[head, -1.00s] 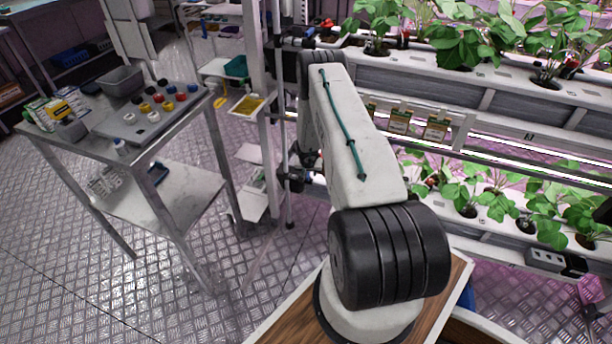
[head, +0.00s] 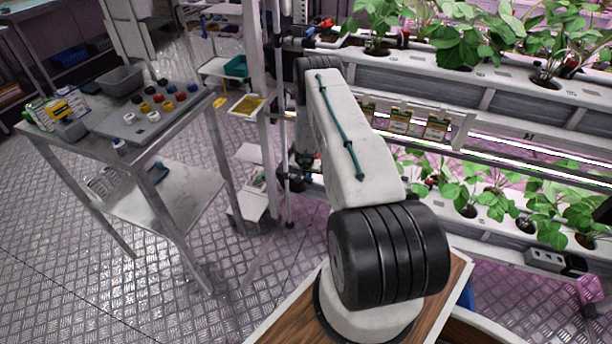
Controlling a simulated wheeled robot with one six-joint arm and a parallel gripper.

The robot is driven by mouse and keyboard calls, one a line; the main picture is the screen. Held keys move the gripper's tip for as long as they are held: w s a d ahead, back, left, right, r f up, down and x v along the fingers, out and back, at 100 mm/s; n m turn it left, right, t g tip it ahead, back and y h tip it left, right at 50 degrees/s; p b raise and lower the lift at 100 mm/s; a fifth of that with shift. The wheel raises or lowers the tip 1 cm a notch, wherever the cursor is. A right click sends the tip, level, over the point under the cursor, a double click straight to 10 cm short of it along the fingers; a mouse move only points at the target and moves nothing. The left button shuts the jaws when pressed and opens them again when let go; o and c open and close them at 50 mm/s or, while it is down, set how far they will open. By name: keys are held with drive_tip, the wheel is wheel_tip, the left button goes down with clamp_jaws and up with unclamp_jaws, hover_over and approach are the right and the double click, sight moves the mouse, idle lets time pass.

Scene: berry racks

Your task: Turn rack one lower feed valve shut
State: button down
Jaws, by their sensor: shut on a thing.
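Rack one's lower feed valve (head: 296,183) is a small dark fitting on the pipework at the left end of the lower white channel, beside the upright post. My gripper (head: 305,167) is at this valve, small and dark, and partly hidden behind my own arm. It is shut on the valve's handle. The fingertips and the handle's angle cannot be made out. The upper feed valve (head: 325,23), with a red handle, sits at the left end of the upper channel, apart from my gripper.
The rack's upper channel (head: 508,77) and lower channel (head: 500,224) hold leafy plants to the right of my arm. A metal upright (head: 262,110) stands just left of the valves. A steel cart (head: 88,152) with coloured caps stands at left. Open floor lies between.

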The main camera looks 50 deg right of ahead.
drive_tip(key=shift+s+d+m+g, duration=0.2)
drive_tip(key=shift+m+g, duration=0.2)
drive_tip(key=shift+m, duration=0.6)
drive_tip(key=c, duration=1.4)
unclamp_jaws()
drive_tip(key=shift+s+d, duration=0.1)
drive_tip(key=shift+c, duration=0.2)
drive_tip(key=shift+a, duration=0.2)
drive_tip(key=w+v, duration=0.1)
drive_tip(key=v, duration=0.6)
drive_tip(key=shift+s+a+r, duration=0.15)
drive_tip(key=shift+s+r, duration=0.15)
drive_tip(key=shift+s, duration=0.1)
